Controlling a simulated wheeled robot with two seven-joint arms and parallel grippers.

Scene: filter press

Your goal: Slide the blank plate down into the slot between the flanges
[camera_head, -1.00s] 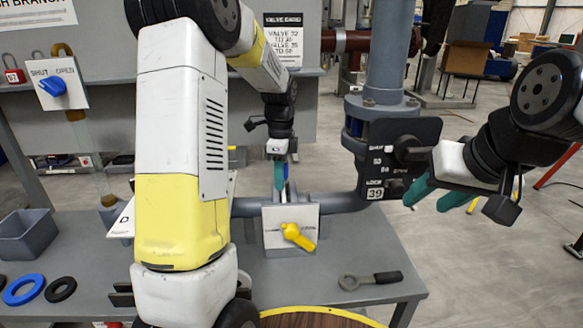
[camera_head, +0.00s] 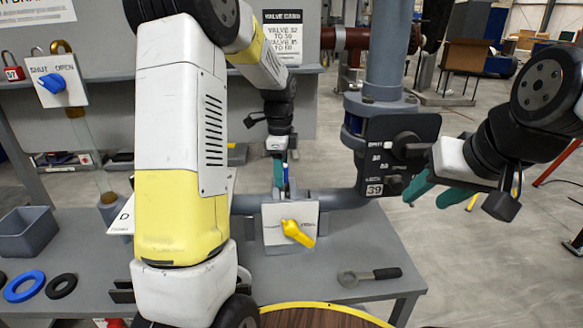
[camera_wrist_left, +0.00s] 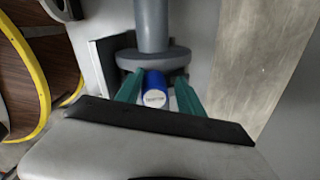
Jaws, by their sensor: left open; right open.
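My left gripper (camera_head: 282,182) points down beside the grey horizontal pipe, behind the panel with the yellow handle. In the left wrist view its teal fingers (camera_wrist_left: 157,92) are apart, one on each side of a blue cylinder with a white labelled end (camera_wrist_left: 155,92). I cannot tell whether they touch it. A round grey flange (camera_wrist_left: 153,59) on a pipe lies just beyond the cylinder. The plate's body cannot be made out; the blue cylinder may be its handle. The slot is hidden. My right gripper (camera_head: 432,197) is open and empty, right of the vertical pipe.
A panel with a yellow handle (camera_head: 291,225) stands in front of the pipe. A black-handled tool (camera_head: 370,277) lies on the grey table (camera_head: 345,250). A black control box (camera_head: 400,150) hangs on the vertical pipe. A bin (camera_head: 27,233) and rings (camera_head: 24,286) are at left.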

